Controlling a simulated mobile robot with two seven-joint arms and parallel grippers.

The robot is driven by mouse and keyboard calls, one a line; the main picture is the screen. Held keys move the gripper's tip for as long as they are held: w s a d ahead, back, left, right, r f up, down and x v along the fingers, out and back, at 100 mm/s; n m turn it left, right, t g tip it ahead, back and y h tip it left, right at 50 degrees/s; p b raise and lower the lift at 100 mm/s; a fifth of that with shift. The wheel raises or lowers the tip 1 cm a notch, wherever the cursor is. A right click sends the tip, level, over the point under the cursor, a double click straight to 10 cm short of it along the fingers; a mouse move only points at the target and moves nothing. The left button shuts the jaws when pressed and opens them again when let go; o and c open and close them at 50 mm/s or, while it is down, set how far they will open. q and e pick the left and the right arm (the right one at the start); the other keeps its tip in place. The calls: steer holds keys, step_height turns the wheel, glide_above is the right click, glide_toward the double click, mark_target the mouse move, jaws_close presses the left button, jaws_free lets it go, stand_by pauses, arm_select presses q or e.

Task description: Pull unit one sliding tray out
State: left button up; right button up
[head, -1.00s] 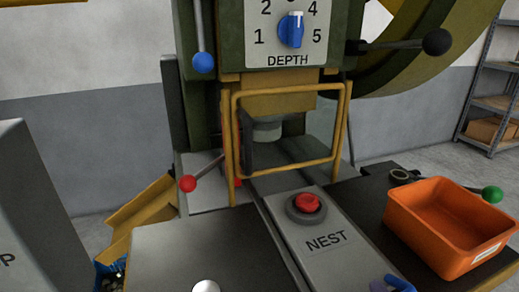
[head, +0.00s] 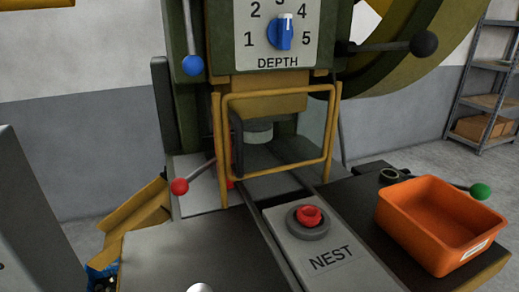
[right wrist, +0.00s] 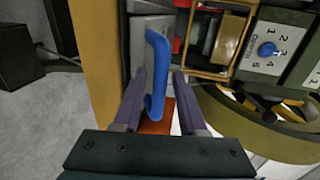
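The sliding tray (head: 289,243) is a grey plate marked NEST that runs out from under the yellow guard frame toward me. A red piece (head: 309,215) sits in its round dark grey holder. The handle is below the edge of the head view, as is my right gripper. My left gripper is in neither view.
An orange bin (head: 440,225) stands right of the tray on the dark table. The press has a blue DEPTH dial (head: 281,35). Levers end in red (head: 180,187), blue (head: 193,65), black (head: 425,43) and green (head: 481,191) knobs. A yellow chute (head: 135,215) is at left.

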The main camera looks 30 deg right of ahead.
steer(key=shift+o, duration=0.5)
steer(key=shift+s, duration=0.1)
steer(key=v, duration=0.9)
steer(key=shift+s, duration=0.3)
steer(key=shift+a+r, duration=0.1)
steer(key=shift+a, duration=0.05)
